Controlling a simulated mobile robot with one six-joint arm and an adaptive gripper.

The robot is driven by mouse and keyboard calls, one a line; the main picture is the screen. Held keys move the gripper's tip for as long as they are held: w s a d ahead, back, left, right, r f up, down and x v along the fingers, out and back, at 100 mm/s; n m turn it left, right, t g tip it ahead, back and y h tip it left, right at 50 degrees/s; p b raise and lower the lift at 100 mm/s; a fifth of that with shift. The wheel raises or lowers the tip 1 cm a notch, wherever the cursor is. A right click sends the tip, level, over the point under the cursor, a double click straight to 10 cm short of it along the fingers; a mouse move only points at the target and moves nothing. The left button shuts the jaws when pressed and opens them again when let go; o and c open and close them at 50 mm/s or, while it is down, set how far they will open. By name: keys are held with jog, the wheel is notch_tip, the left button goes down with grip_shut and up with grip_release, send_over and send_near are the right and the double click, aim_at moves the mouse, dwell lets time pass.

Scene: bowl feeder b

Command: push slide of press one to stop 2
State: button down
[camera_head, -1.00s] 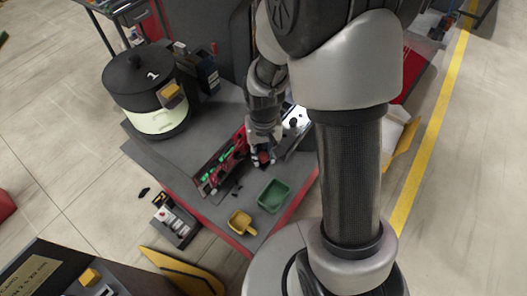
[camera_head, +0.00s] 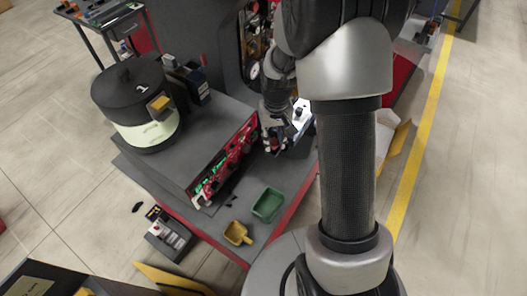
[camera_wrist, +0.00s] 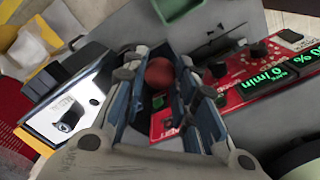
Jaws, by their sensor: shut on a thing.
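My gripper (camera_head: 273,142) points down over the bench, right of the red control panel (camera_head: 238,148). In the wrist view my gripper (camera_wrist: 157,88) has its two fingers on either side of a red ball knob (camera_wrist: 159,73) and is shut on it. What the knob is fixed to is hidden by the fingers; I cannot make out the slide, its stops or its number marks. The red control panel (camera_wrist: 265,75) also shows in the wrist view, with black knobs and green displays, right of the fingers.
A white-topped box (camera_head: 301,113) stands close right of my gripper. A green bin (camera_head: 268,205) and a yellow scoop (camera_head: 238,233) lie near the bench's front edge. A round bowl feeder marked 1 (camera_head: 130,90) stands on the left. Bare bench (camera_head: 165,170) lies between feeder and panel.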

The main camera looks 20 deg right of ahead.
jog(key=w+d, duration=0.2)
jog(key=d, duration=0.1)
jog(key=w+d, duration=0.1)
jog(key=d, duration=0.1)
jog(key=shift+w, duration=0.3)
jog(key=shift+a, duration=0.1)
jog(key=c, duration=1.2)
grip_release()
jog(key=shift+c, duration=0.2)
jog(key=shift+s, duration=0.1)
